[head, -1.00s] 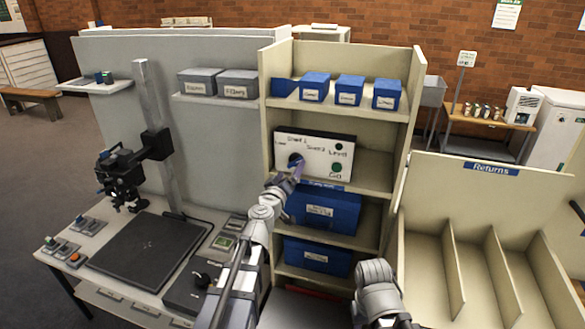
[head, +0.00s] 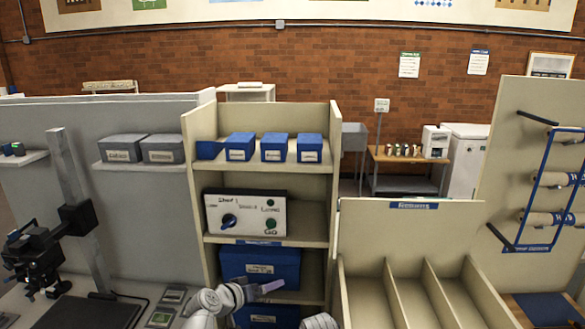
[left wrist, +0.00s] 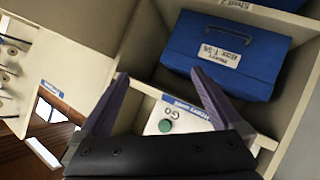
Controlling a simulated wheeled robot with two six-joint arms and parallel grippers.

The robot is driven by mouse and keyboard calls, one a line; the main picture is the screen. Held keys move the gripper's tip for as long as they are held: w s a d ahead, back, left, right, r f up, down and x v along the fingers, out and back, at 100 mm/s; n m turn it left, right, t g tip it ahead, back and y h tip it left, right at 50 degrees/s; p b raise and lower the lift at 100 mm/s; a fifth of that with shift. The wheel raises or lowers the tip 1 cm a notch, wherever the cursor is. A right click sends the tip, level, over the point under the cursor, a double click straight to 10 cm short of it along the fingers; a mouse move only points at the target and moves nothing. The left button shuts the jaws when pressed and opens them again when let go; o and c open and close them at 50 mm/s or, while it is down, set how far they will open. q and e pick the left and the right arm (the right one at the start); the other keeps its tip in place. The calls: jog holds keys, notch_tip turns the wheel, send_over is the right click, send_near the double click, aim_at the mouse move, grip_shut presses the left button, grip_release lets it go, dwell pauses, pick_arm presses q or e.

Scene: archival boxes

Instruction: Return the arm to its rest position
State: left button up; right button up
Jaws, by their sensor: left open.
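My left gripper (head: 280,286) reaches in from the bottom of the head view, in front of the large blue box (head: 258,265) on the shelf below the control panel. It is open and empty, clear of the panel. In the left wrist view its two purple fingers (left wrist: 158,78) are spread apart, with a blue handled box (left wrist: 225,58) beyond them. The panel (head: 247,203) is white with a dark blue knob (head: 229,220) and a green Go button (head: 271,224). My right gripper is out of frame; only a rounded grey part of my right arm shows at the bottom edge.
The beige shelf unit (head: 189,170) holds small blue boxes (head: 275,147) on top. To the right stands a Returns rack (head: 410,235) with empty slots. Grey boxes (head: 163,149) sit on a wall shelf at left. A black-headed stand (head: 75,215) rises at the left.

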pick_arm(q)
jog(key=s+a+f+g+y, duration=0.3)
jog(key=s+f+g, duration=0.25)
jog(key=s, duration=0.25)
jog(key=s+a+f+g+y, duration=0.45)
jog(key=s+f, duration=0.25)
jog(key=s, duration=0.2)
jog(key=s+d+m+g, duration=0.1)
jog(key=s+d+m, duration=0.2)
jog(key=d, duration=0.8)
jog(key=shift+s+d+r+m, duration=0.3)
jog(key=shift+s+d, duration=0.05)
jog(key=shift+s, duration=0.8)
